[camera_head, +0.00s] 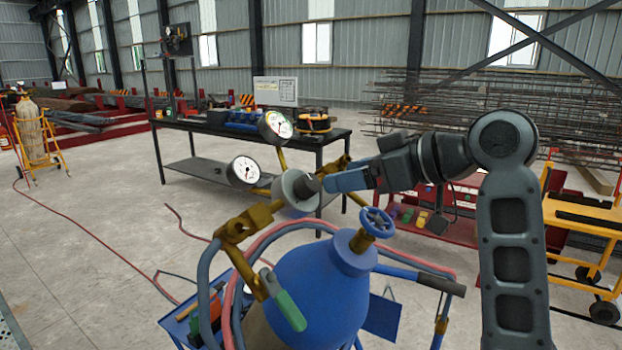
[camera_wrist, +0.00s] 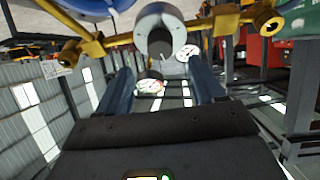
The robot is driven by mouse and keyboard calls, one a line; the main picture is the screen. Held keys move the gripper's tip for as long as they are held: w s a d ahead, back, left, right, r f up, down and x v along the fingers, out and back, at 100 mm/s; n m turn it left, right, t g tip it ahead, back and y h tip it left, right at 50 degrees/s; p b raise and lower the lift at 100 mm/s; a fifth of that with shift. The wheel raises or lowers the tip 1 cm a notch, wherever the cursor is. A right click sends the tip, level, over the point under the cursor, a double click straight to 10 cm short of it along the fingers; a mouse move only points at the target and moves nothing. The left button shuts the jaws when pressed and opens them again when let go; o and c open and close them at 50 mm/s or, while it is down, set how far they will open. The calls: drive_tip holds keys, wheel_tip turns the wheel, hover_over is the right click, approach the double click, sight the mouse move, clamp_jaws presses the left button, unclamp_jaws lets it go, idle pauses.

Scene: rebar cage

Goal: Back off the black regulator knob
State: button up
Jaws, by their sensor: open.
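The black regulator knob (camera_head: 307,186) sticks out from the round grey regulator body (camera_head: 288,190) on brass fittings above the blue gas cylinder (camera_head: 318,290). In the wrist view the knob (camera_wrist: 160,43) shows end-on, just beyond the fingertips and centred between them sideways. My gripper (camera_head: 328,183) reaches in from the right at knob height, with its fingertips close to the knob's face. In the wrist view my gripper (camera_wrist: 159,75) is open and empty, with a finger on each side. I cannot tell the exact gap between fingertips and knob.
Two round gauges, upper (camera_head: 275,127) and lower (camera_head: 243,171), stand beside the regulator. A blue handwheel (camera_head: 376,222) sits on the cylinder valve below my gripper. A green-handled torch (camera_head: 286,304) and hoses hang in front. A black workbench (camera_head: 205,128) stands behind.

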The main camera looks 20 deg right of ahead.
sight(314, 183)
drive_tip(key=p+x, duration=0.1)
drive_tip(key=x, duration=0.5)
drive_tip(key=shift+w+a+f, duration=0.2)
drive_tip(key=shift+w+a, duration=0.05)
drive_tip(key=shift+w, duration=0.05)
drive_tip(key=shift+c, duration=0.2)
drive_tip(key=c, duration=1)
